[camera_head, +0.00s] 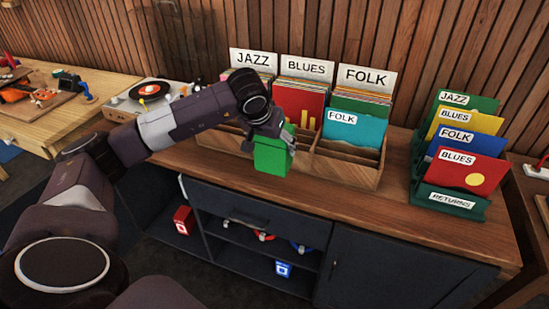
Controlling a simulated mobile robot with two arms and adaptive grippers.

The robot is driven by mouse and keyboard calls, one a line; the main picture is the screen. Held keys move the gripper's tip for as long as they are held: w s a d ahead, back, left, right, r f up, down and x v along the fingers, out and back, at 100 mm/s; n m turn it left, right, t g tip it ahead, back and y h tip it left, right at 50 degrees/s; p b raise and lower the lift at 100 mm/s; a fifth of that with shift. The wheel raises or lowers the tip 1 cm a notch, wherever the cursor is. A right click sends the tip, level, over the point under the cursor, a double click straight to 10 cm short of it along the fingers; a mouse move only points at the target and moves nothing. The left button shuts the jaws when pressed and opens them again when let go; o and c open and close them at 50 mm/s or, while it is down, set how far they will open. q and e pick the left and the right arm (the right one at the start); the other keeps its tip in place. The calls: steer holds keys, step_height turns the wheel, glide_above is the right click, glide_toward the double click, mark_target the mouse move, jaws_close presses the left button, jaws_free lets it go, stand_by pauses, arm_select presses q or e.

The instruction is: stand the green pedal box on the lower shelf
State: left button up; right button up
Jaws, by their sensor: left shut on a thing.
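The green pedal box (271,156) is held up in front of the record crates, above the wooden top of the cabinet. My left gripper (280,136) is shut on it, reaching in from the left; its fingers are partly hidden by the wrist and the box. The lower shelf (258,264) is inside the open middle of the dark cabinet, below and in front of the box. A blue box with a white mark (283,268) stands on that shelf. My right gripper is not in view.
A red box (182,220) sits in the left opening, near a cabinet door (183,188). Record crates (346,169) and a green returns rack (450,201) stand on the counter (400,213). A turntable (150,97) is at back left.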

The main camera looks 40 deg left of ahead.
mark_target(274, 160)
arm_select(q)
step_height(274, 160, down, 2)
step_height(274, 160, down, 3)
steer(key=shift+f, duration=0.35)
steer(key=o, duration=1.1)
steer(key=shift+f, duration=0.15)
steer(key=o, duration=0.5)
steer(key=shift+c, duration=0.2)
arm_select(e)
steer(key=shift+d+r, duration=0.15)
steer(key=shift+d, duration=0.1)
